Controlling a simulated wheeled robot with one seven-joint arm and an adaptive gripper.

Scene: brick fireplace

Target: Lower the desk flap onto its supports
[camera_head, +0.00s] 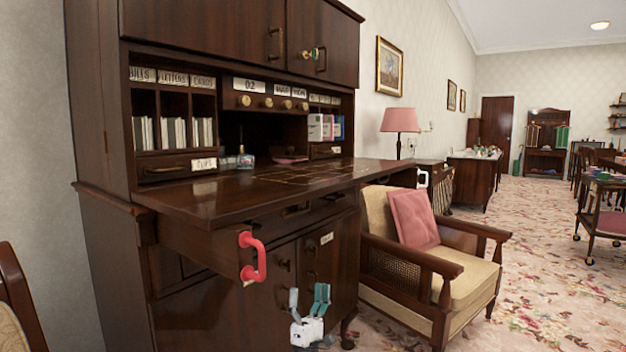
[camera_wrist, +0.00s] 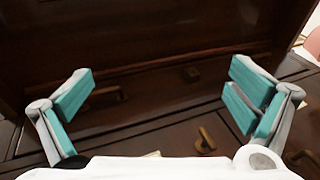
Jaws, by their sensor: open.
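The dark wood desk flap (camera_head: 235,195) stands out level from the cabinet. The left support (camera_head: 195,245) sticks out beneath its left end, with a red handle (camera_head: 252,257) on its front. The flap's underside seems to meet this support; a small gap cannot be ruled out. A white handle (camera_head: 422,178) shows under the flap's far right end; the support behind it is mostly hidden. My gripper (camera_head: 307,296) is below the flap, in front of the lower doors, with its fingers apart and empty. In the wrist view, its teal-padded fingers (camera_wrist: 160,103) are spread before dark wood.
Pigeonholes with papers (camera_head: 173,130) and small drawers stand behind the flap. Upper cabinet doors (camera_head: 310,45) are shut. A cushioned armchair (camera_head: 470,280) stands close to the right of the desk. A chair edge (camera_head: 15,300) shows at lower left.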

